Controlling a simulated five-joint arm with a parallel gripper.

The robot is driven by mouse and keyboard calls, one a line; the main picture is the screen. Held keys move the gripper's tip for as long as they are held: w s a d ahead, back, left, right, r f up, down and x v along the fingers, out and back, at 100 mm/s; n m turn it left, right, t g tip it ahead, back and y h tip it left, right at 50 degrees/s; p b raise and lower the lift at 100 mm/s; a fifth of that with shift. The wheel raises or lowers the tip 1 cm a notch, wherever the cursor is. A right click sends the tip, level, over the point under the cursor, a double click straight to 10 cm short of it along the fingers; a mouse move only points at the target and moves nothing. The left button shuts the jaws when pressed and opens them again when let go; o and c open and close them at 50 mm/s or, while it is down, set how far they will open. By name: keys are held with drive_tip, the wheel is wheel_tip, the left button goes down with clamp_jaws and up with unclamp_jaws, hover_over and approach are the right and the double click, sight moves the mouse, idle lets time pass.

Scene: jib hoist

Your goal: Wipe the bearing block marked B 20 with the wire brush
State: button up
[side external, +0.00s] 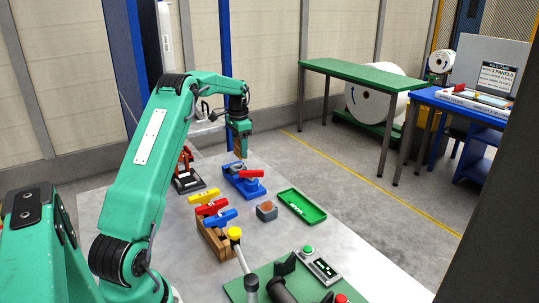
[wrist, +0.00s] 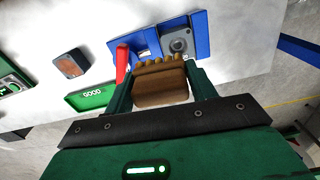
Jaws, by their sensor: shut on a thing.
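My gripper (side external: 239,148) is shut on a brown wooden block with a row of tan tufts along one edge, which looks like the wire brush (wrist: 161,84). It is held above the blue fixture (side external: 240,176), which has a red handle (side external: 251,173). In the wrist view, a grey block with a round dark hole (wrist: 179,42) sits at the blue fixture, just beyond the brush. A gap between brush and block cannot be judged. Another grey block with a rusty-brown top (side external: 267,211) lies on the table. I cannot read B 20 on either block.
A green tray (side external: 302,205) marked GOOD lies right of the rusty block. A wooden rack (side external: 215,240) holds red, yellow and blue handled tools. A red and black device (side external: 187,172) stands left of the blue fixture. A green mat (side external: 262,275) with instruments lies in front.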

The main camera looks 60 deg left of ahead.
drive_tip(key=shift+r, duration=1)
drive_tip(key=shift+w+d, duration=0.15)
drive_tip(key=shift+d, duration=0.15)
drive_tip(key=w+d+r, duration=0.2)
drive_tip(key=d+r, duration=0.1)
drive_tip(key=d, duration=0.8)
drive_tip(key=w+d+r, duration=0.3)
drive_tip(key=d, duration=0.7)
drive_tip(key=s+d+r, duration=0.2)
drive_tip(key=d, duration=0.6)
drive_tip(key=s+d+r, duration=0.1)
drive_tip(key=s+d, duration=0.1)
drive_tip(key=d, duration=0.7)
drive_tip(key=shift+s+d+r+n, duration=0.3)
drive_tip(key=shift+s+r+n, duration=0.1)
drive_tip(key=shift+a+f, duration=0.1)
drive_tip(key=shift+a, duration=0.05)
